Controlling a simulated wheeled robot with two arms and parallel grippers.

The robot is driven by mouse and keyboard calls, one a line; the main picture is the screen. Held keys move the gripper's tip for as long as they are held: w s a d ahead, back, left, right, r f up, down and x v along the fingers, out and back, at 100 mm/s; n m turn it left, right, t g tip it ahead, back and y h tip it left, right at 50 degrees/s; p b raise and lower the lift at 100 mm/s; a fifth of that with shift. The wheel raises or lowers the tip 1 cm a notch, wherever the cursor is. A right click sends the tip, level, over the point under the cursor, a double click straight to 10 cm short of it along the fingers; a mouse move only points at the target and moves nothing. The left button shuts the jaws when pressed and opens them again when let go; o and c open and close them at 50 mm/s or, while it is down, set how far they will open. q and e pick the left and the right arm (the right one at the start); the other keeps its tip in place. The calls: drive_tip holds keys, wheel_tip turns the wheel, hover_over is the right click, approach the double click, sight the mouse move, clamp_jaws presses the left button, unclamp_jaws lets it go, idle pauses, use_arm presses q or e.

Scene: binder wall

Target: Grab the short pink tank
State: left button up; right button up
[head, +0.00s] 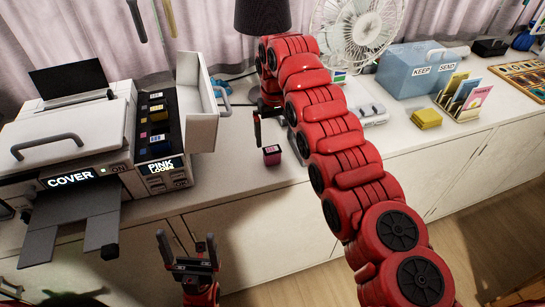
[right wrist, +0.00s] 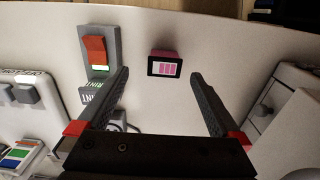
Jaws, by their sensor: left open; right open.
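The short pink tank (head: 271,155) is a small dark-and-pink block standing alone on the white counter, right of the printer. In the right wrist view the pink tank (right wrist: 165,64) shows a white label with pink bars, just beyond and between the fingertips. My right gripper (head: 268,118) is open above and behind the tank, partly hidden by my arm. Its two spread fingers also show in the right wrist view (right wrist: 160,76), with nothing between them. My left gripper (head: 187,254) is open and empty, fingers up, in front of the counter edge.
The printer (head: 70,135) stands left, with an open side cover (head: 198,105) beside a row of tanks (head: 156,120). A red switch (right wrist: 95,48) on a grey base is left of the tank in the wrist view. A fan (head: 355,28) and blue box (head: 415,70) stand right.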

sight(272, 149)
drive_tip(key=shift+s+a+f, duration=0.1)
drive_tip(key=shift+s+f, duration=0.1)
drive_tip(key=shift+f, duration=0.2)
drive_tip(key=shift+f+p, duration=0.4)
drive_tip(key=shift+w+f, duration=0.15)
drive_tip(key=shift+f, duration=0.3)
drive_tip(key=shift+f+p, duration=0.2)
drive_tip(key=shift+p, duration=0.15)
drive_tip(key=f, duration=0.1)
drive_tip(key=f+p, duration=0.1)
drive_tip(key=f, duration=0.1)
drive_tip(key=f+p, duration=0.1)
drive_tip(key=shift+a+f, duration=0.15)
drive_tip(key=shift+a, duration=0.2)
drive_tip(key=shift+w+f, duration=0.15)
drive_tip(key=shift+f, duration=0.15)
drive_tip(key=c, duration=1.5)
